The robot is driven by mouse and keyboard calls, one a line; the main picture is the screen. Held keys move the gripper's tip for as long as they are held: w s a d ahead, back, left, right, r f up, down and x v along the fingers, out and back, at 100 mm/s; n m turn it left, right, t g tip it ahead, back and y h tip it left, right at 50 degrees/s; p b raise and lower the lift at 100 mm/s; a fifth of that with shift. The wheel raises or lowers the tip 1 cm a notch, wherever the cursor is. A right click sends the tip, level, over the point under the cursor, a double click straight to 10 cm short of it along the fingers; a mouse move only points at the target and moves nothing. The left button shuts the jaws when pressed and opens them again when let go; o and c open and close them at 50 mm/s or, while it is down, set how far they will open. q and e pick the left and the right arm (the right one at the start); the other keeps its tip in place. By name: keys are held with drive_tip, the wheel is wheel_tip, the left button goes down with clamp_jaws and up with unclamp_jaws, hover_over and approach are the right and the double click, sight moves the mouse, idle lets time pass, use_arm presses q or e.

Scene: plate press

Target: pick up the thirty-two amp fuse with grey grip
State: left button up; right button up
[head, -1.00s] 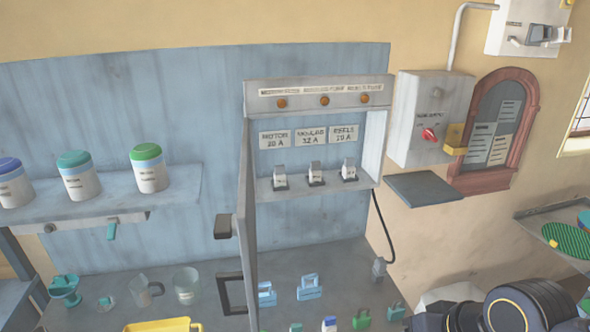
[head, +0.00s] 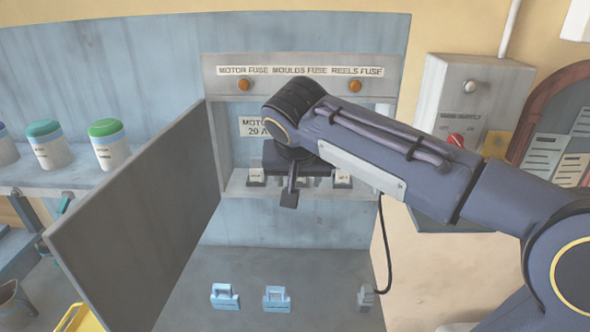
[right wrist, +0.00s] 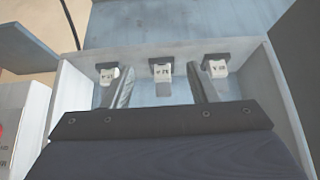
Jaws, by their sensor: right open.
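The fuse box (head: 300,65) has its door (head: 135,215) swung open to the left. Three fuses stand in a row on its bottom ledge. In the head view the left fuse (head: 256,176) and the right fuse (head: 343,179) show; the middle one is mostly hidden behind my right gripper (head: 290,196). In the right wrist view the middle fuse (right wrist: 161,71) sits between the two spread fingers of my right gripper (right wrist: 160,80), apart from both. The outer fuses (right wrist: 107,75) (right wrist: 215,69) lie outside the fingers. The ratings are too small to read surely. My left gripper is out of view.
Two light-blue handled pieces (head: 225,296) (head: 276,299) and a grey plug (head: 366,297) on a black cable are on the bench below. A switch box (head: 465,110) with a red knob is right of the fuse box. Jars stand on the left shelf.

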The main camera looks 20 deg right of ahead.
drive_tip(key=w+d+p, duration=0.1)
drive_tip(key=w, duration=0.1)
drive_tip(key=w+d, duration=0.1)
drive_tip(key=w, duration=0.2)
drive_tip(key=w+d+p, duration=0.1)
drive_tip(key=w+d, duration=0.1)
drive_tip(key=shift+w+p, duration=0.3)
drive_tip(key=shift+w, duration=0.05)
drive_tip(key=shift+w+d, duration=0.15)
drive_tip(key=shift+w, duration=0.35)
drive_tip(key=p+x, duration=0.1)
drive_tip(key=x, duration=0.4)
drive_tip(key=shift+f, duration=0.1)
drive_tip(key=shift+s, duration=0.1)
drive_tip(key=shift+c, duration=0.2)
drive_tip(key=c, duration=1)
drive_tip(key=shift+c, duration=0.2)
